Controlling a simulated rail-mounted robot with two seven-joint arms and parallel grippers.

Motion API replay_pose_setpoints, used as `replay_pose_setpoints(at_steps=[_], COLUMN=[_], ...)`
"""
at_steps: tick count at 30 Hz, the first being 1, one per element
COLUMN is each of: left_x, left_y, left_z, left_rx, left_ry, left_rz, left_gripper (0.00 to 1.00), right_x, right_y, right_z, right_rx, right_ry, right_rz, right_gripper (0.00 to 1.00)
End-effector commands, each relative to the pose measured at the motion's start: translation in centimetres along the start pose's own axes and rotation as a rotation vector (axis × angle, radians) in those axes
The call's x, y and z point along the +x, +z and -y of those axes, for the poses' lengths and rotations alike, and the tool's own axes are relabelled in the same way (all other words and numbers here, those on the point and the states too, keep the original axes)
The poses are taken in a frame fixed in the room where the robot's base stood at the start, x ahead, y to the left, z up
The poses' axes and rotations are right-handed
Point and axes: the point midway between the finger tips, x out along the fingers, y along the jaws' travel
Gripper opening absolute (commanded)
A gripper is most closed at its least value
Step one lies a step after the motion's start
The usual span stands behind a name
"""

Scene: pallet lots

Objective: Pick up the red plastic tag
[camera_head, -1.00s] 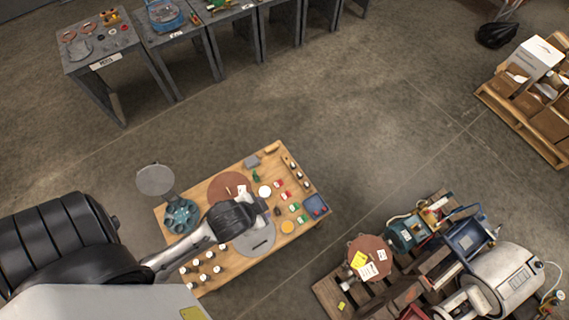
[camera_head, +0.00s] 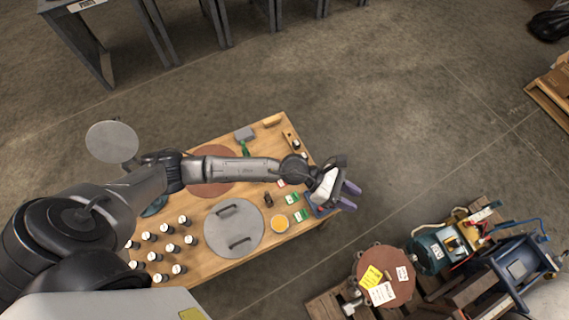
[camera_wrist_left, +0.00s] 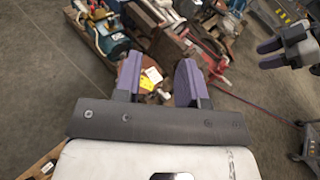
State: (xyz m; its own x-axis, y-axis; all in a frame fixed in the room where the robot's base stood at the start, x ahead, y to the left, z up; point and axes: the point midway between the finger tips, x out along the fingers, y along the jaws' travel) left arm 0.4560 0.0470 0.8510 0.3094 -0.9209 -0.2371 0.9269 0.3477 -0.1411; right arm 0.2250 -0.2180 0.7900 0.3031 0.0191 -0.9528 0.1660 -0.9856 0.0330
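A red-and-white tag (camera_head: 282,183) lies on the wooden table, mostly hidden under my left forearm; I cannot tell whether it is the red plastic tag. Green-and-white tags (camera_head: 301,215) lie nearby. My left gripper (camera_head: 353,189) is open and empty, above the table's right end and reaching past its edge. In the left wrist view its two purple fingers (camera_wrist_left: 159,82) stand well apart with nothing between them. A second gripper with purple fingers, apparently my right one (camera_wrist_left: 268,54), shows at the right of that view, fingers apart and empty.
The wooden table (camera_head: 205,268) holds a grey disc with handles (camera_head: 234,228), several white-topped bottles, an orange-filled dish (camera_head: 279,224) and a blue tray (camera_head: 319,209) partly behind my gripper. A pallet with machinery and a brown flange (camera_head: 398,284) stands at lower right. Open floor lies between.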

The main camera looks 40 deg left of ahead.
Motion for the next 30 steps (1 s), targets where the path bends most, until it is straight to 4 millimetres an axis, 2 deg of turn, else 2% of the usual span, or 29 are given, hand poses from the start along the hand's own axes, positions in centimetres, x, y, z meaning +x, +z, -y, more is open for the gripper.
replay_pose_setpoints(at_steps=[1,3,6,10,12,15,19,23,30], left_x=[0.2,-0.6,-2.8,-6.9,-9.1,-11.9,-14.2,-15.1,-14.3], left_y=[-5.7,-10.7,-17.0,-23.0,-25.1,-27.1,-28.5,-30.0,-34.0], left_z=[-1.7,-3.5,-6.5,-10.5,-12.4,-14.4,-15.9,-16.7,-17.3], left_rx=[0.12,0.268,0.438,0.584,0.632,0.671,0.695,0.7,0.7], left_ry=[-0.034,-0.088,-0.16,-0.239,-0.272,-0.312,-0.345,-0.36,-0.363], left_rz=[-0.132,-0.314,-0.567,-0.859,-0.989,-1.136,-1.257,-1.31,-1.319], left_gripper=[0.37,0.37,0.37,0.37,0.37,0.37,0.37,0.37,0.37], right_x=[3.7,6.0,8.9,11.9,13.1,14.3,15.3,16.1,17.8], right_y=[1.1,1.8,2.7,3.6,4.0,4.4,4.7,4.9,5.5], right_z=[0.1,0.2,0.3,0.4,0.5,0.5,0.5,0.5,0.6], right_rx=[0.001,0.001,0.001,0.002,0.002,0.002,0.002,0.002,0.001], right_ry=[0.0,0.0,0.0,0.0,0.0,0.0,0.0,0.0,0.001], right_rz=[-0.002,-0.002,-0.002,-0.002,-0.002,-0.003,-0.003,-0.004,-0.005], right_gripper=[0.43,0.43,0.43,0.43,0.43,0.43,0.43,0.43,0.43])
